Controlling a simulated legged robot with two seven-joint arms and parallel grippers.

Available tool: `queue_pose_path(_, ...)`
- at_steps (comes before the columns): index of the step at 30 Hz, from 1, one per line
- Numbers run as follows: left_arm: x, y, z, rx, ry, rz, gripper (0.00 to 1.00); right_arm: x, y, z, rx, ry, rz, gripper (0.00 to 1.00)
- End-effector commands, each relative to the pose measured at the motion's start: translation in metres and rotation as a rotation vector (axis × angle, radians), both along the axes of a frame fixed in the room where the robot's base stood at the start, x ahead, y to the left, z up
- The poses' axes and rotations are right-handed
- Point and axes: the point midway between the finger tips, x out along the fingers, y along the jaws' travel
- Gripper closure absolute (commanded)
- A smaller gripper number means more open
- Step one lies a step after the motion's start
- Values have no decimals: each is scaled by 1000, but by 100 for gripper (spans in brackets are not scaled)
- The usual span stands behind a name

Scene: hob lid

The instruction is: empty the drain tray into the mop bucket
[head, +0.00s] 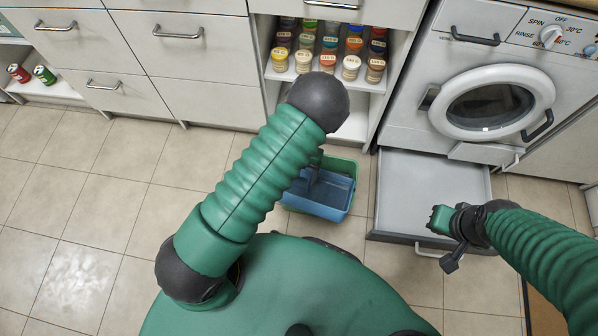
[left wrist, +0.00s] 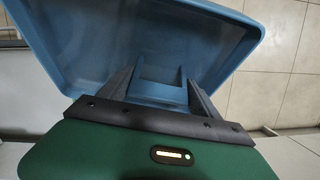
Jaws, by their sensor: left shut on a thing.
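The blue drain tray (head: 330,208) is near the floor in front of the cupboards, partly behind my left arm in the head view. The green mop bucket (head: 346,166) shows behind and around it; the tray overlaps it. My left gripper (head: 314,178) is mostly hidden by my arm there. In the left wrist view its two dark fingers (left wrist: 157,92) are shut on a blue grip part of the tray, whose body (left wrist: 100,40) fills the upper middle. I cannot tell whether the tray holds water. My right gripper (head: 446,240) is at the right, above a pulled-out drawer, apart from tray and bucket.
The pulled-out grey drawer (head: 405,195) lies under the washing machine (head: 490,100). An open shelf (head: 300,72) with several labelled jars is behind the bucket. White drawers with handles line the back left. The tiled floor (head: 85,180) at left is clear.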

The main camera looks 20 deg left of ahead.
Motion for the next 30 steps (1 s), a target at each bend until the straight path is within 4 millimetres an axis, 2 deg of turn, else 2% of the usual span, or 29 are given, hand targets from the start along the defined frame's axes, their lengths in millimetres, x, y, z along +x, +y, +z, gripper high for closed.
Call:
queue_pose_path(2,9,3,7,-2,81,-3,78,0,0,9,0,0,0,100)
queue_pose_path(6,20,3,1,-18,227,0,79,0,0,-16,0,1,0,100)
queue_pose_path(16,33,3,14,-34,411,-1,78,0,0,-51,0,1,0,100)
queue_pose_path(30,36,3,22,-37,450,0,78,0,0,-55,0,0,0,100)
